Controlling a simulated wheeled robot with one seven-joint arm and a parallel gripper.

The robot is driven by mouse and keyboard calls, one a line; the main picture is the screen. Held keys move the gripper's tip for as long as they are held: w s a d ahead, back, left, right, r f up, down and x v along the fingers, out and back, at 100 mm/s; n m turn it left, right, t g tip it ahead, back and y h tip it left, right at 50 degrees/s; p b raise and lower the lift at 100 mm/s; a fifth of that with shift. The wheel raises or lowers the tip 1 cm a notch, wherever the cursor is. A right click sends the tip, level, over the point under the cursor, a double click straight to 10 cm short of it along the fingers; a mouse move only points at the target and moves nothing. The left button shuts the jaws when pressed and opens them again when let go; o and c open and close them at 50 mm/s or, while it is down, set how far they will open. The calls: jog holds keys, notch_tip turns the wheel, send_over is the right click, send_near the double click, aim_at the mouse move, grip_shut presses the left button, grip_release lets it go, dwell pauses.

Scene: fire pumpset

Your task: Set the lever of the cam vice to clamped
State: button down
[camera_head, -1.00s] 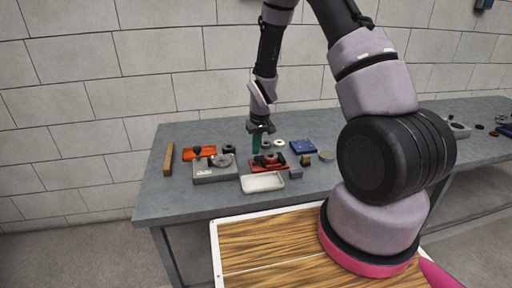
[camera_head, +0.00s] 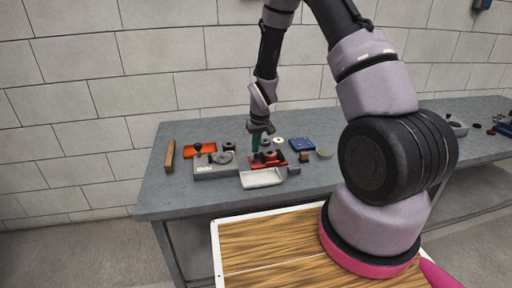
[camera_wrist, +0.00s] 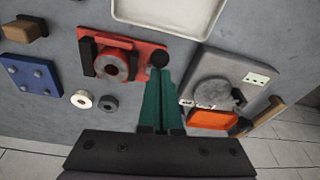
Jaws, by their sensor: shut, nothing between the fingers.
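The cam vice appears to be the red-based fixture (camera_wrist: 148,51) in the wrist view, with a grey round cam (camera_wrist: 112,66), dark jaw parts and a black ball knob (camera_wrist: 159,60), probably the lever's end. It also shows on the bench in the head view (camera_head: 281,158). My gripper (camera_wrist: 162,76) has green fingers, shut and empty. The fingertips are right by the black knob, overlapping its lower edge in the wrist view. I cannot tell whether they touch it. The lever's arm is mostly hidden. In the head view my gripper (camera_head: 256,152) points down at the vice's left side.
A grey block fixture with a round disc (camera_wrist: 256,73) and an orange piece (camera_wrist: 210,120) lie beside the vice. A blue plate (camera_wrist: 32,76), wooden blocks and small rings lie around. The bench (camera_head: 165,205) front edge is clear.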

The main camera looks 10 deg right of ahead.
jog(key=s, duration=0.1)
jog(key=f, duration=0.1)
jog(key=s, duration=0.1)
jog(key=shift+s+a+f+g, duration=0.2)
jog(key=shift+s+f+g, duration=0.1)
jog(key=shift+g, duration=0.1)
jog(key=w+r, duration=0.4)
jog(key=r, duration=0.1)
jog(key=s+r, duration=0.2)
jog(key=s, duration=0.7)
jog(key=shift+t, duration=0.4)
jog(key=shift+s+d, duration=0.1)
jog(key=shift+d, duration=0.05)
jog(key=s+d+r+m+t, duration=0.1)
jog(key=s+d+r+m, duration=0.1)
jog(key=r, duration=0.9)
jog(key=s+d+r+m+t, duration=0.1)
jog(key=s+d+r, duration=0.1)
jog(key=r, duration=0.9)
jog(key=s+d+r+m+t+y, duration=0.1)
jog(key=s+d+r+m+t, duration=0.1)
jog(key=s+r, duration=1.1)
jog(key=shift+s+r+m+t, duration=0.4)
jog(key=shift+s, duration=0.35)
